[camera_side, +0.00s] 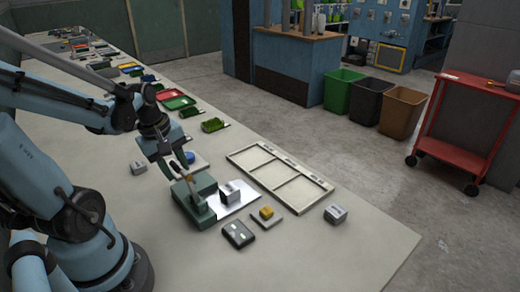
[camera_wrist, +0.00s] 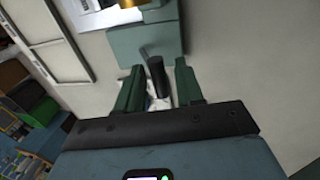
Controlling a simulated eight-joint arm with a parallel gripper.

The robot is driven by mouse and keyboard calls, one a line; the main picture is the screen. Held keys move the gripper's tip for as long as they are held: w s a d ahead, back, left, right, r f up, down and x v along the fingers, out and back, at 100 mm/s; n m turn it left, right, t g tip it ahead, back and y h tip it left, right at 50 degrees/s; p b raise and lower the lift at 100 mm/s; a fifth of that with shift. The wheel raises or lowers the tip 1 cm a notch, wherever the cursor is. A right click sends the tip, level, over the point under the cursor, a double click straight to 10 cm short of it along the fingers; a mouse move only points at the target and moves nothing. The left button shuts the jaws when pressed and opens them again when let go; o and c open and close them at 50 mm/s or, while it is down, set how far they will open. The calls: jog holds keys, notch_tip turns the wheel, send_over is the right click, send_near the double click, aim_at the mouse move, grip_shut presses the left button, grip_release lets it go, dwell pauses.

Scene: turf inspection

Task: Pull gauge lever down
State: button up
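The gauge is a green box (camera_side: 203,186) on the table, with a bright metal plate (camera_side: 238,205) beside it. In the wrist view the green box (camera_wrist: 147,42) is at the top, and a dark-handled lever (camera_wrist: 156,72) sticks out from it toward me. My gripper (camera_wrist: 159,70) is open, with one green finger on each side of the lever handle and a visible gap to each. In the side view my gripper (camera_side: 184,178) is at the box's near side; the lever is hard to make out there. A yellowish metal part (camera_wrist: 132,3) shows on the box's top edge.
A grey block (camera_side: 230,190) stands on the plate. Several trays and turf samples line the table's far part. The front right table is clear.

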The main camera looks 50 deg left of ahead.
jog(key=shift+c, duration=0.3)
jog(key=shift+f, duration=0.1)
grip_shut()
jog(key=shift+s, duration=0.1)
jog(key=shift+w+r+g, duration=0.3)
jog(key=shift+w+g, duration=0.4)
jog(key=shift+g, duration=0.1)
jog(key=shift+w+r, duration=0.15)
jog(key=shift+w, duration=0.6)
jog(key=shift+w+r, duration=0.15)
jog(key=shift+w, duration=0.55)
jog(key=shift+w+f, duration=0.15)
jog(key=shift+w, duration=1.3)
